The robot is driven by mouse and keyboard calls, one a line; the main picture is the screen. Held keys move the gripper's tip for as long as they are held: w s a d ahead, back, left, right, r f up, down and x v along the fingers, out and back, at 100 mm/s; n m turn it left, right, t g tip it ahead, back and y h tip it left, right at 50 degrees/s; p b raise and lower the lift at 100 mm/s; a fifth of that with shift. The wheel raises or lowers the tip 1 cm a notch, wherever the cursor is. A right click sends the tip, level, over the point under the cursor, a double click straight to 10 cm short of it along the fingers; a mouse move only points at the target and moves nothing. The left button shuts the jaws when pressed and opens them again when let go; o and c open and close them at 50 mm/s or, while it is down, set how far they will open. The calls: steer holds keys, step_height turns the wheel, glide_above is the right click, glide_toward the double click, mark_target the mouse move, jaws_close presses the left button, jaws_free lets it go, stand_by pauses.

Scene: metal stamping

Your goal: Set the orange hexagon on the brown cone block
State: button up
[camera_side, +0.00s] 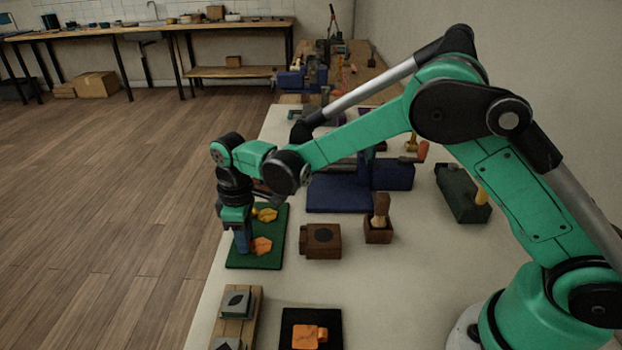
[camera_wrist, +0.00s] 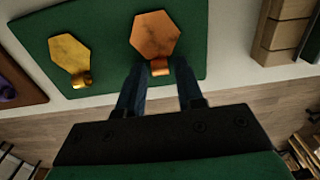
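The orange hexagon (camera_side: 262,246) lies flat on the green mat (camera_side: 276,222). In the wrist view the hexagon (camera_wrist: 156,36) has a small raised copper tab at its lower edge. My gripper (camera_wrist: 159,80) is open, with its two dark blue fingers apart on either side of that tab and nothing visibly gripped. In the side view my gripper (camera_side: 243,248) points down at the left of the hexagon, low over the mat. The brown block (camera_side: 322,241) stands right of the mat, with a dark round patch on top and nothing on it. Its cone shape cannot be made out.
A yellow hexagon (camera_side: 266,215) lies farther back on the mat. A wooden board (camera_side: 250,334) with grey blocks and a black plate (camera_side: 288,318) with an orange piece are nearer.

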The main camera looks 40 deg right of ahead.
jaws_close()
steer(key=shift+r, duration=2.5)
steer(key=s+d+r, duration=0.1)
steer(key=s+d, duration=0.1)
steer(key=s+d+r, duration=0.1)
steer(key=s+d, duration=0.1)
steer(key=d, duration=0.1)
steer(key=s+d+r, duration=0.1)
steer(key=s+d, duration=0.1)
steer(key=d, duration=0.1)
steer(key=shift+s, duration=0.2)
steer(key=shift+s+d+r, duration=0.1)
steer(key=shift+s+d, duration=0.15)
steer(key=shift+s, duration=0.1)
